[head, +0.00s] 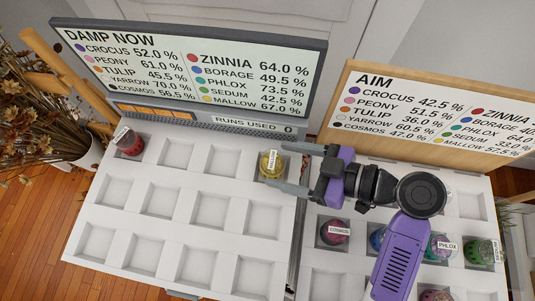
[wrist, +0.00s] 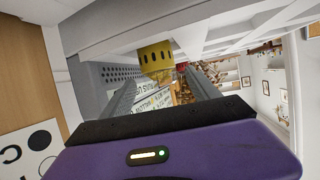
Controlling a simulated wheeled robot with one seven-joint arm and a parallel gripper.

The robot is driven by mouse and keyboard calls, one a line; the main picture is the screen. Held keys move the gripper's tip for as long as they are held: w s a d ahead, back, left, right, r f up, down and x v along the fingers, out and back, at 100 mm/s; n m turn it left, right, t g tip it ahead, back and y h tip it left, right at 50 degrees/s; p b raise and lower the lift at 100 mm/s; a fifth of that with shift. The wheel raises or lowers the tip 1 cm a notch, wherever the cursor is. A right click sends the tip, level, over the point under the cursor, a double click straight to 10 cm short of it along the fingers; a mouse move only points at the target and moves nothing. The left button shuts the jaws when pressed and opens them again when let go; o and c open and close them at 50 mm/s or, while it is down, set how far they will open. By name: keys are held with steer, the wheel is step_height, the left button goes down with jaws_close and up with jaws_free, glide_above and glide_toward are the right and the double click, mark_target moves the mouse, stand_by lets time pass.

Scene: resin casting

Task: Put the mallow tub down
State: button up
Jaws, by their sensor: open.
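The mallow tub (head: 270,168) is a small yellow tub with a white label. It sits in the back right recess of the white left-hand tray (head: 152,262). My gripper (head: 280,165) reaches in from the right with its two grey fingers apart, one on the back side of the tub and one on the front side. In the wrist view the yellow tub (wrist: 155,55) shows just past the fingertips, between the two fingers. Gaps to the fingers are too small to judge. The tub's base is hidden in the recess.
A red tub (head: 131,145) stands in the back left recess; the tray's other recesses are empty. The right-hand tray holds several tubs, including cosmos (head: 334,235) and phlox (head: 438,250). The DAMP NOW board (head: 190,70) and AIM board (head: 430,115) stand behind the trays.

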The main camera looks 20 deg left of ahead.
steer(key=p+v, duration=0.1)
steer(key=v, duration=0.4)
steer(key=shift+d+r, duration=0.15)
steer(key=shift+d, duration=0.25)
steer(key=shift+s, duration=0.1)
